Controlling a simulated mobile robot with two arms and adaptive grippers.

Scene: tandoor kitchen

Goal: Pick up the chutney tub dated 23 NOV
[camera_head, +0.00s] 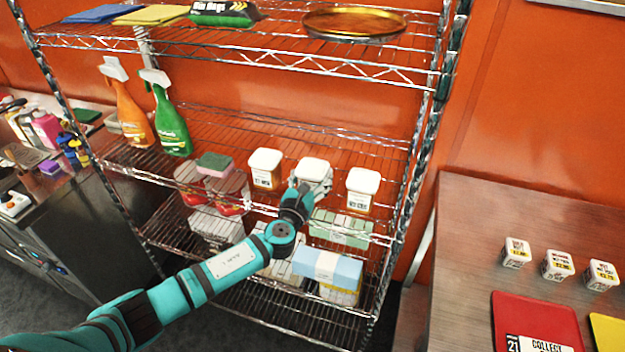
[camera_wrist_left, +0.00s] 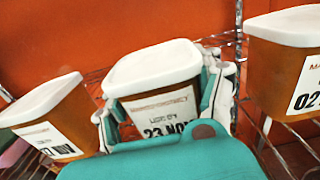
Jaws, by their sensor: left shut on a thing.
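The chutney tub labelled 23 NOV (camera_wrist_left: 155,75) has a white lid and brown sides, and my left gripper (camera_wrist_left: 165,112) is shut around it. In the head view this is the middle tub (camera_head: 312,170) of three on the wire shelf, with my left gripper (camera_head: 302,192) in front of it. I cannot tell whether it is touching the shelf. A similar tub (camera_head: 265,168) stands to its left; its date is partly readable as ending in NOV. Another tub (camera_head: 362,188) stands to its right, its label starting 02. My right gripper is not in view.
The wire rack's upper shelf holds a round brass tray (camera_head: 353,22). Orange (camera_head: 133,118) and green (camera_head: 172,125) spray bottles and sponges stand left of the tubs. Boxes (camera_head: 328,266) sit on the shelf below.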

